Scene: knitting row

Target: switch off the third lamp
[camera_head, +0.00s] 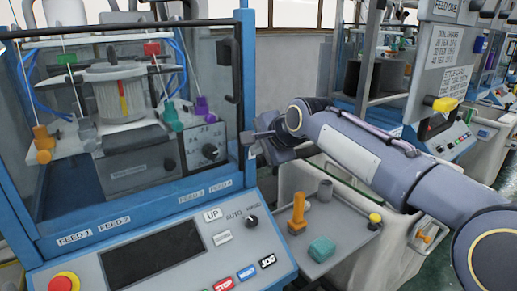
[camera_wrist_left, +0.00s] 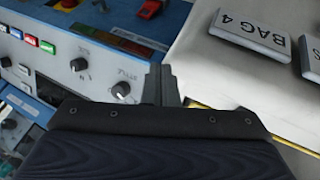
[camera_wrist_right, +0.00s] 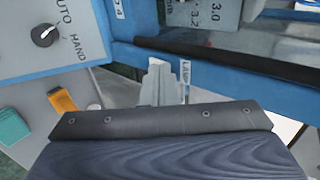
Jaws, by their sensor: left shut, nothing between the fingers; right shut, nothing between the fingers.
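No lamp can be made out for certain in any view. In the right wrist view a white label (camera_wrist_right: 186,76) on the blue machine frame begins with "LA"; the rest is hidden by my fingers. My right gripper (camera_head: 251,139) reaches in from the right to the blue right post of the nearest machine (camera_head: 243,60). Its fingers also show in the right wrist view (camera_wrist_right: 156,82), shut and empty, close beside the label; contact cannot be told. My left gripper (camera_wrist_left: 163,84) is shut and empty, seen only in its wrist view, near a grey panel (camera_wrist_left: 70,60) with knobs and buttons.
Below the post are the control panel (camera_head: 150,222) with an AUTO/HAND knob (camera_wrist_right: 45,35) and a side shelf with an orange peg (camera_head: 298,214) and a green block (camera_head: 321,249). A BAG 4 plate (camera_wrist_left: 252,36) lies on a white surface. More machines stand behind my right arm.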

